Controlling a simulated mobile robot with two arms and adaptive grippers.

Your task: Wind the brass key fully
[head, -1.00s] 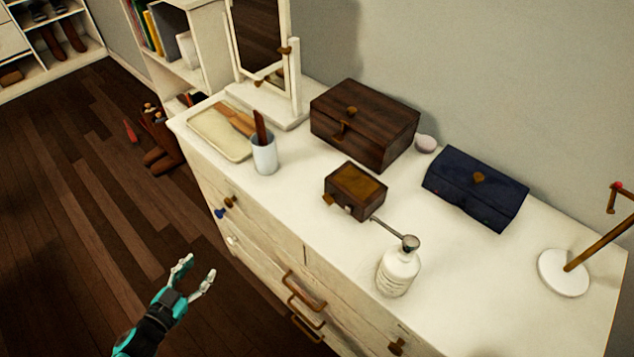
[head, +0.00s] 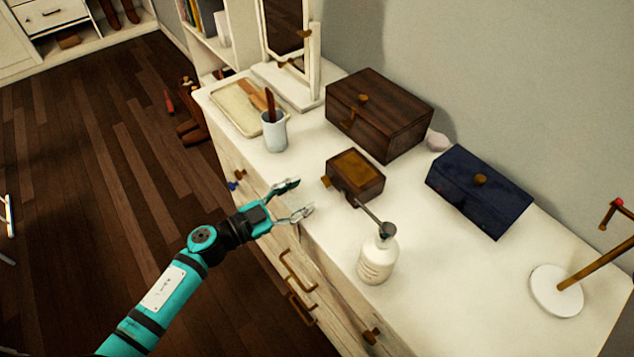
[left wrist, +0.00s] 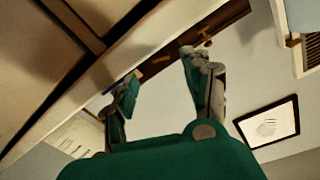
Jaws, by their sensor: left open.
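The small brown box (head: 357,175) with a brass-toned top panel sits near the front edge of the white dresser. A small brass key (head: 326,182) sticks out from its left side. My left gripper (head: 301,197) is open and empty, just left of the key and in front of the dresser edge, with a gap between them. In the left wrist view the open fingers (left wrist: 160,65) show with nothing between them that they touch; I cannot tell the key for sure there. My right gripper is not in view.
A white bottle (head: 378,261) with a long dark spout stands in front of the box. A white cup (head: 274,133), a large wooden box (head: 380,112) and a navy box (head: 478,190) stand around. Drawer handles jut below.

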